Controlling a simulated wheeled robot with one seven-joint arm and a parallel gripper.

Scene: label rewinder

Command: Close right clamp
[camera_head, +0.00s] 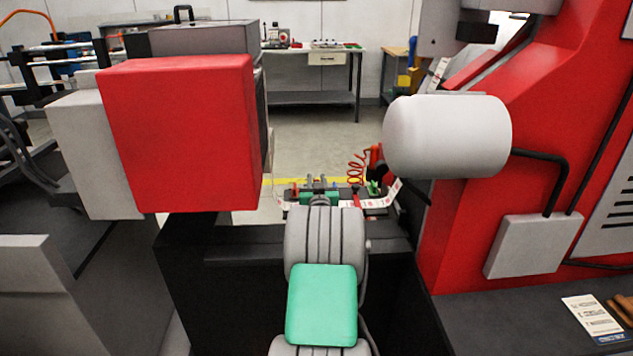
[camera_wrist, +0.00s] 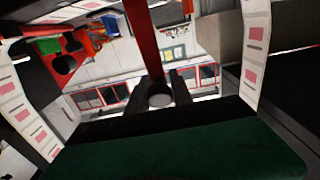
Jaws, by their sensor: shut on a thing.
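My gripper (camera_wrist: 158,88) shows in the wrist view with its dark fingers on both sides of a long red bar (camera_wrist: 145,40). It is shut on this bar, which looks like a clamp lever. The bar runs upward from between the fingers. In the head view my arm reaches forward to the small work plate, and the fingertips are hard to make out there. A small red upright part (camera_head: 357,198) stands just right of my gripper. The clamp's base and whether its jaw presses down cannot be made out.
A label strip (camera_head: 376,203) crosses the plate; it also shows in the wrist view (camera_wrist: 256,45). A coiled red hose (camera_head: 358,168) and a white cylinder (camera_head: 447,136) are at the right. A large red box (camera_head: 180,135) stands close on the left.

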